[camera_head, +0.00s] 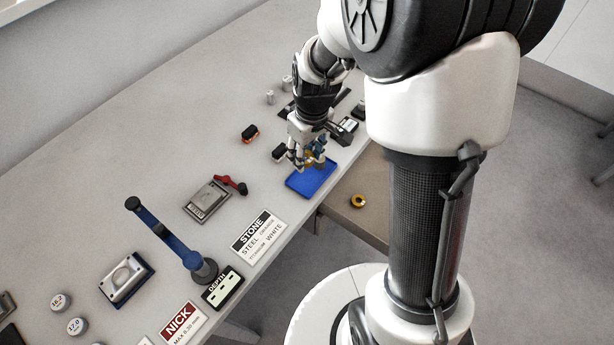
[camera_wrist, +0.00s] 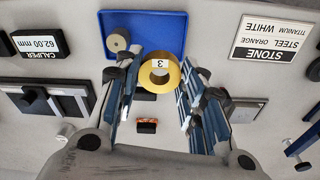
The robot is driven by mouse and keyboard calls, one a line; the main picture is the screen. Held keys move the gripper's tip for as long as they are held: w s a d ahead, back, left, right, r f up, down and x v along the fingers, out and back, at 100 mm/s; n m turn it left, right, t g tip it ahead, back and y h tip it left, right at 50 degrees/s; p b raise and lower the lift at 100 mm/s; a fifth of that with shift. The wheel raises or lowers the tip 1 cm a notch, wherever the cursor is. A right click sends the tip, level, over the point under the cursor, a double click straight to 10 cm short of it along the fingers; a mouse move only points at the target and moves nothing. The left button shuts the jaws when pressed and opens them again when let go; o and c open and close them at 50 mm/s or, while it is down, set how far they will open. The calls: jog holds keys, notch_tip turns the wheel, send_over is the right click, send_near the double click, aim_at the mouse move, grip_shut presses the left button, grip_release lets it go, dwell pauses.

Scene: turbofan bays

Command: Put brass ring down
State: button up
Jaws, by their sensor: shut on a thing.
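The brass ring (camera_wrist: 148,82), gold with a white patch marked 3 at its middle, sits between the two fingertips of my gripper (camera_wrist: 157,84) in the wrist view. My gripper is shut on it. In the head view my gripper (camera_head: 311,162) is over the blue tray (camera_head: 311,187), with the held ring mostly hidden by the fingers. The tray (camera_wrist: 178,20) lies beyond the ring in the wrist view. I cannot tell whether the ring touches the tray.
A grey disc (camera_wrist: 117,41) is in the tray. Another brass-coloured ring (camera_head: 357,201) lies on a lower brown surface to the right. The STONE sign (camera_head: 257,236), a caliper label (camera_wrist: 43,41), small dark-and-orange blocks and a blue-armed stand (camera_head: 172,240) are on the bench.

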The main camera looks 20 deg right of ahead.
aim_at(305, 182)
notch_tip(305, 182, down, 8)
jog(key=shift+f+b, duration=0.25)
jog(key=shift+b, duration=0.95)
jog(key=shift+f+b, duration=0.55)
jog(key=shift+f, duration=0.05)
jog(key=o, duration=1.3)
jog(key=shift+c, duration=0.2)
jog(key=shift+r, duration=0.1)
